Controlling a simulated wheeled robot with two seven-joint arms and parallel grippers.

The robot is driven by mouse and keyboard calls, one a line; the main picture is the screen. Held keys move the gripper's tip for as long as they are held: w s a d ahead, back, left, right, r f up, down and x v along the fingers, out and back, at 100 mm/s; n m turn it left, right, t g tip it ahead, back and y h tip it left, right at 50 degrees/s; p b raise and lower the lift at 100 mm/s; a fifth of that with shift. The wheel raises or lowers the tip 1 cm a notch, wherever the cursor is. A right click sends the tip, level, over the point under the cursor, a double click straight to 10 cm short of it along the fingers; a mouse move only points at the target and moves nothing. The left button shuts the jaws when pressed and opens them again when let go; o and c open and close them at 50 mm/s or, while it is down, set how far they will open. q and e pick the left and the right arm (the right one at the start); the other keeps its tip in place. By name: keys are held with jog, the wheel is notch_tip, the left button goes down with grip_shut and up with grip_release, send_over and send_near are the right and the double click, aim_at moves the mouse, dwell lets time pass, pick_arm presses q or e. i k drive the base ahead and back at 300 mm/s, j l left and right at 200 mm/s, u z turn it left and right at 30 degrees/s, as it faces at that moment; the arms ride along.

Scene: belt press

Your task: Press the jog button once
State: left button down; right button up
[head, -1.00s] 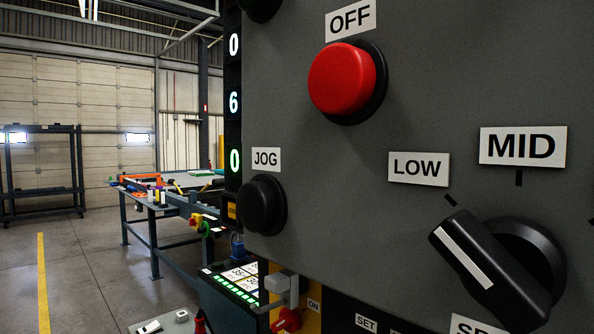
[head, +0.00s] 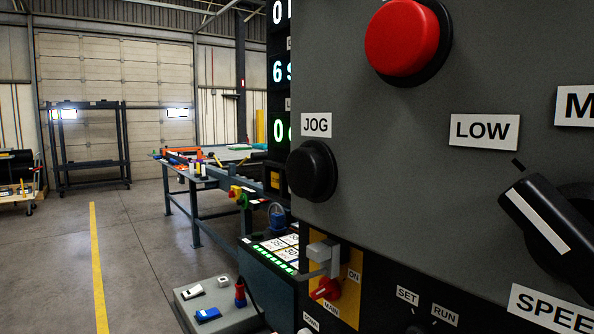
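The jog button (head: 312,171) is a round black knob on the grey panel (head: 400,210), just below the white JOG label (head: 316,125). It stands out from the panel near its left edge. Neither of my grippers is in the head view, and nothing touches the button.
A red OFF button (head: 402,37) sits above right of the jog button. A black speed selector (head: 545,225) points toward the LOW label (head: 484,132). A red main switch (head: 325,289) and a grey box with switches (head: 207,305) are lower down. Open floor (head: 140,240) lies left.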

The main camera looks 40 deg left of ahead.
aim_at(307, 169)
jog(key=k+u, duration=0.25)
jog(key=k, duration=1.2)
